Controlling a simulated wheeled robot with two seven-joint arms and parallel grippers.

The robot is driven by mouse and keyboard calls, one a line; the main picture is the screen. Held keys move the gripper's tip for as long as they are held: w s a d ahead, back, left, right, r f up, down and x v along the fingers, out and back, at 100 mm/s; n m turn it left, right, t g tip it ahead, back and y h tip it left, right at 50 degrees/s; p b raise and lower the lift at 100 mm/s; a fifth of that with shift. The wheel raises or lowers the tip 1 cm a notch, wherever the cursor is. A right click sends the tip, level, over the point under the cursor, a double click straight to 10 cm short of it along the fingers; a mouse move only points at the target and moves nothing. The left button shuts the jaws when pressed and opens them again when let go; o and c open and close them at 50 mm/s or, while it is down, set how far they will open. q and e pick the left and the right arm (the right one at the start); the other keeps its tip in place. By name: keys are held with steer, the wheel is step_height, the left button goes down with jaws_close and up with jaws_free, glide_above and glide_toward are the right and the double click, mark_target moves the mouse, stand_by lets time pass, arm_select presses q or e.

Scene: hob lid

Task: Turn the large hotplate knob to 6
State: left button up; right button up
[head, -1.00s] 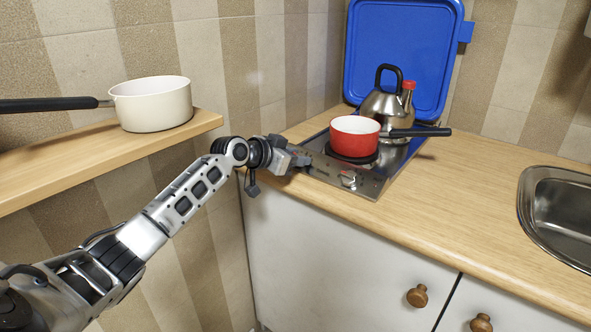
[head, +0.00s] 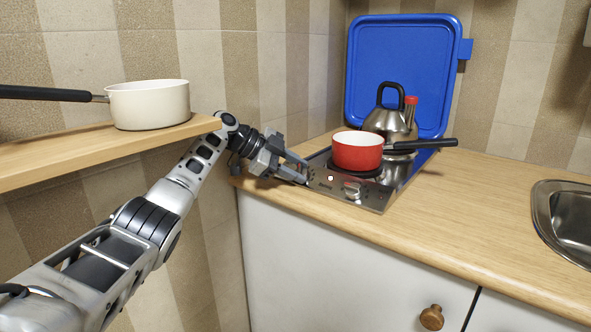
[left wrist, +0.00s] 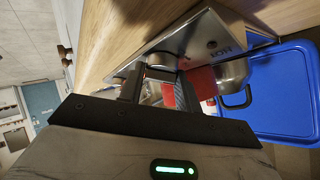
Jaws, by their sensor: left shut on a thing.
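The hob (head: 385,200) is set in the worktop, with its control panel along the front edge. A silver knob (head: 352,190) stands bare on the panel's right part. A small pale-red lamp (head: 331,178) shows left of it. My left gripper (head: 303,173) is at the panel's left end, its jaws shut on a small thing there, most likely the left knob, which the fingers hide. The knob marks are too small to read. My right gripper is out of view.
A red pan (head: 358,152) sits on the hob, its handle pointing right. A cream pan (head: 150,108) sits on the left shelf (head: 90,152). The worktop right is clear.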

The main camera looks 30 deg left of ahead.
arm_select(q)
steer(key=shift+m+g, duration=0.4)
steer(key=shift+m, duration=0.2)
steer(key=o, duration=1)
steer(key=shift+c, duration=0.2)
steer(key=shift+f, duration=0.1)
